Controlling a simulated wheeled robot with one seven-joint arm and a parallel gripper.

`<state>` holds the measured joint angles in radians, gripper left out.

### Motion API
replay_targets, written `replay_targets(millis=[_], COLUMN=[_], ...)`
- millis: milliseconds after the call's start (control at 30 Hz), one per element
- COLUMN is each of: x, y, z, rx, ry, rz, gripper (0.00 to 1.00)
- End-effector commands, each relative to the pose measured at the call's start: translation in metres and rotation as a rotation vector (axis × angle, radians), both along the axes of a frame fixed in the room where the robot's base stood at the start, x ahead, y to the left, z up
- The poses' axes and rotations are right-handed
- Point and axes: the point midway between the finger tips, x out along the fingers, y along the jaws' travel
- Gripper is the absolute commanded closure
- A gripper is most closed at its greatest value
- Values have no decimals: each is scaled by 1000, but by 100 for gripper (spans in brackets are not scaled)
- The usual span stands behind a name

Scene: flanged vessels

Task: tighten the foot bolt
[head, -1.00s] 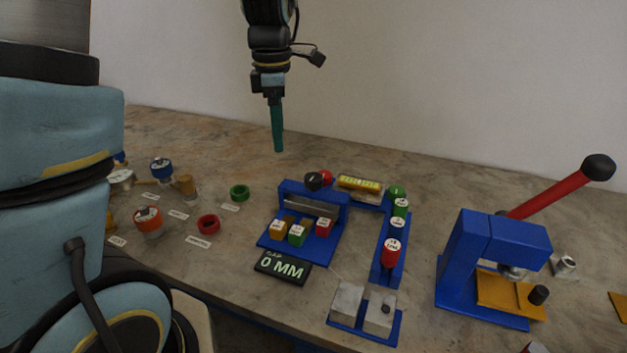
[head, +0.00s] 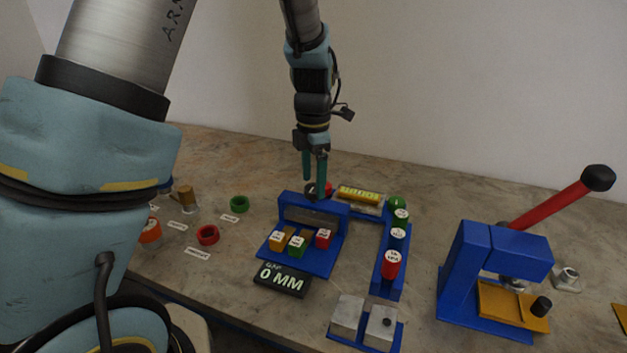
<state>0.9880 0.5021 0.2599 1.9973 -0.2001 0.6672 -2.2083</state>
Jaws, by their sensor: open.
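My gripper (head: 314,187) hangs fingers down over the back of the blue fixture (head: 340,213). Its two green fingers are apart with nothing seen between them. A dark round knob (head: 310,188) and a red part (head: 328,188) at the fixture's back edge show close behind and beside the fingertips; I cannot tell whether they touch. No part is labelled as the foot bolt, and I cannot tell which one it is. Yellow, green and red blocks (head: 297,245) stand on the fixture's front plate. A display (head: 282,279) before it reads 0 MM.
A blue press (head: 490,265) with a red lever (head: 550,205) stands at right. Labelled cylinders (head: 391,264) line a blue rail. Two metal blocks (head: 347,316) sit in front. Red (head: 208,235) and green rings (head: 238,203) lie at left. My arm covers the far left.

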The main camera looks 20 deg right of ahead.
Motion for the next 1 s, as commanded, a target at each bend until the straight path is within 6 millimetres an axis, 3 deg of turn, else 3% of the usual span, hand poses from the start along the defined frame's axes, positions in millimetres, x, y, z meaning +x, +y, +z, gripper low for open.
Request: replay_targets(millis=[200,467,1000], x=[0,0,0], y=[0,0,0], z=[-13,-14,-13], rx=[0,-1,-1], ry=[0,-1,-1], rz=[0,-1,-1], gripper=[17,18,79])
